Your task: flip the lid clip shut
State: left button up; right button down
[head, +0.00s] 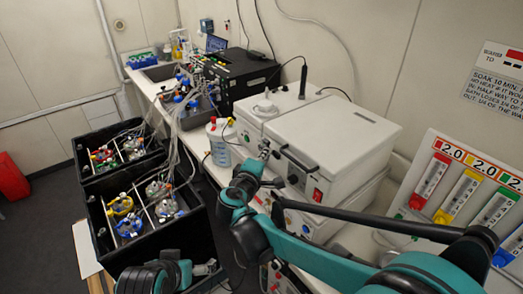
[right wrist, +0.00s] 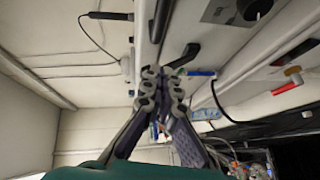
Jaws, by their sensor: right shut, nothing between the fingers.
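The white lidded bath (head: 325,145) stands on the bench, its lid down in the head view. A dark handle (head: 297,160) sits on its front. My right gripper (head: 265,153) is at the front left of the bath, shut and empty. In the right wrist view its fingertips (right wrist: 161,78) are close together just below a black lever-like part (right wrist: 184,56), which may be the lid clip. I cannot tell whether they touch it. In the head view the clip is not clear behind my gripper. My left gripper (head: 206,268) is low, beside the black crate; its opening is unclear.
Black crates (head: 105,222) with several bottles stand at the left. A wired probe (head: 303,80) rises behind the lid. A rack with coloured labels (head: 465,190) is at the right.

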pick_arm(q)
notch_tip(320, 180, up, 3)
jog(key=shift+p, duration=1)
pick_arm(e)
jog(key=shift+w+d+r+m+g+y, duration=0.6)
jog(key=shift+d+r+g, duration=0.1)
jog(key=shift+g, duration=0.2)
pick_arm(q)
jog(key=shift+r+p, duration=0.6)
pick_arm(e)
jog(key=shift+r, duration=0.8)
